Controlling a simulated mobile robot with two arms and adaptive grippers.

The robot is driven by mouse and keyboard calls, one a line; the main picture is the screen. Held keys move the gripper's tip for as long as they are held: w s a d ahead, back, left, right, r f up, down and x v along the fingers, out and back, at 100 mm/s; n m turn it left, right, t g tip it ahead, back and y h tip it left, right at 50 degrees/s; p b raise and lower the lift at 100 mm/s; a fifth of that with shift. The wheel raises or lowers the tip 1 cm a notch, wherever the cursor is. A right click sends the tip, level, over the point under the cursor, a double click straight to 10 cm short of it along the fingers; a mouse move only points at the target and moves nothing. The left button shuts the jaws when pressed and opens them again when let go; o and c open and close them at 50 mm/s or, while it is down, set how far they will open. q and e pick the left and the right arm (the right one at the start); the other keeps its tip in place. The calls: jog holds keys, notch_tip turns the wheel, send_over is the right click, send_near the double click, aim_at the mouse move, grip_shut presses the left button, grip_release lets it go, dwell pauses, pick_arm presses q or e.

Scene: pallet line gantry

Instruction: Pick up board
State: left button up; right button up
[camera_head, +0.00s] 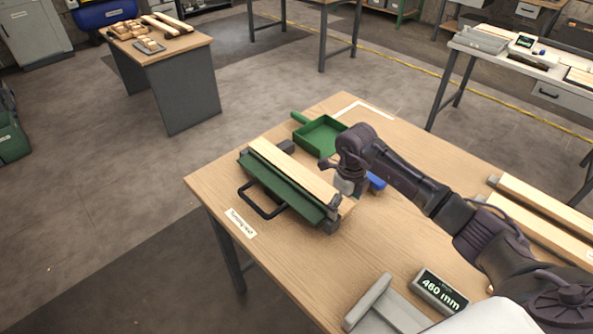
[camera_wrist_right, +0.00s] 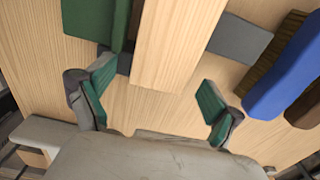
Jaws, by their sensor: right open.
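A pale wooden board (camera_head: 290,172) lies along a dark green rest (camera_head: 272,190) with a black handle on the near wooden table. My right gripper (camera_head: 345,197) is at the board's near right end. In the right wrist view the board (camera_wrist_right: 178,40) reaches in from the top, between the two spread fingers of the open right gripper (camera_wrist_right: 156,102). There are gaps between the teal finger pads and the board's sides. In the head view the wrist partly hides the fingers. My left gripper is not in view.
A green dustpan (camera_head: 319,137) and a blue brush (camera_head: 376,182) lie beyond the board. More boards (camera_head: 545,208) lie at the table's right. A "460 mm" display (camera_head: 440,291) and a grey fixture (camera_head: 385,308) stand in front. The table's front left is clear except for a label (camera_head: 241,223).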

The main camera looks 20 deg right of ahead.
jog(key=c, duration=1.3)
jog(key=shift+c, duration=1.1)
jog(key=shift+w, duration=0.1)
jog(key=shift+r, duration=0.15)
